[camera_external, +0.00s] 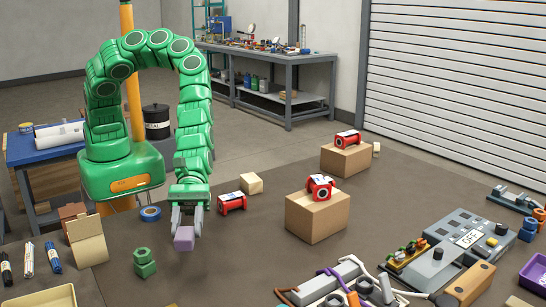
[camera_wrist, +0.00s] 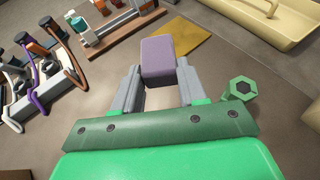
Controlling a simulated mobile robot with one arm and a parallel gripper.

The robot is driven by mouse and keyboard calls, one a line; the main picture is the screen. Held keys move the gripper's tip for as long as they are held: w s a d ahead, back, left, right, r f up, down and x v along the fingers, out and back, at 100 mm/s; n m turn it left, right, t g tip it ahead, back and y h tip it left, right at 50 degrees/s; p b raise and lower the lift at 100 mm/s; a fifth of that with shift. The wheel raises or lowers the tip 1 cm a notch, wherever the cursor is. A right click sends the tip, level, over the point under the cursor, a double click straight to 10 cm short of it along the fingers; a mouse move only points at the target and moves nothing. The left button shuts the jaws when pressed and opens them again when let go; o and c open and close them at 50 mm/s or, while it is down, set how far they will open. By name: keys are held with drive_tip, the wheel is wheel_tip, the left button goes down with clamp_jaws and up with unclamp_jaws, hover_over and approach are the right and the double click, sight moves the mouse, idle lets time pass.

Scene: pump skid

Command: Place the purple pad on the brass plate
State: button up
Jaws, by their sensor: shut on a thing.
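The purple pad (camera_external: 184,239) is a small block held between the fingertips of my gripper (camera_external: 185,226), which is shut on it. The arm hangs down over the brown table, and the pad appears to be above the tabletop. In the wrist view the purple pad (camera_wrist: 158,58) sits between the two grey fingers. The brass plate (camera_wrist: 190,42) is a flat golden sheet lying just beyond the pad, and the pad hides part of its near left side. The pad's height over the plate cannot be told. In the external view the plate is at most a sliver at the bottom edge.
A beige tray (camera_external: 42,297) lies at the front left. Cardboard boxes (camera_external: 315,218) with red parts and a cable cluster (camera_external: 345,285) are to the right.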

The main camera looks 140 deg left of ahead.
sight(191, 230)
drive_tip(key=shift+w+a+r, duration=0.3)
drive_tip(key=shift+w+r, duration=0.35)
drive_tip(key=shift+r, duration=0.05)
drive_tip(key=shift+w+d+r+m+g+h, duration=0.1)
drive_tip(key=shift+w+r+m+g+h, duration=0.2)
drive_tip(key=shift+w+r+m, duration=0.15)
drive_tip(key=shift+w+d+r+m+g+h, duration=0.3)
drive_tip(key=shift+d+r+m+h, duration=0.1)
drive_tip(key=shift+r, duration=0.25)
drive_tip(key=d+m+g+h, duration=0.1)
drive_tip(key=d+r+m+g+h, duration=0.1)
drive_tip(key=d, duration=0.1)
drive_tip(key=shift+d, duration=0.3)
drive_tip(key=s+d+m+g+h, duration=0.2)
drive_tip(key=s+d+m+g, duration=0.1)
drive_tip(key=d, duration=0.2)
drive_tip(key=shift+m, duration=0.25)
drive_tip(key=w+f, duration=0.2)
drive_tip(key=w, duration=0.2)
drive_tip(key=w+d+f, duration=0.1)
drive_tip(key=w+f, duration=0.2)
drive_tip(key=w, duration=0.1)
drive_tip(key=w+f, duration=0.3)
drive_tip(key=w, duration=0.1)
drive_tip(key=shift+d+f, duration=0.1)
drive_tip(key=shift+d, duration=0.05)
drive_tip(key=shift+w+d+f, duration=0.1)
drive_tip(key=shift+w+f, duration=0.9)
drive_tip(key=shift+f, duration=1.7)
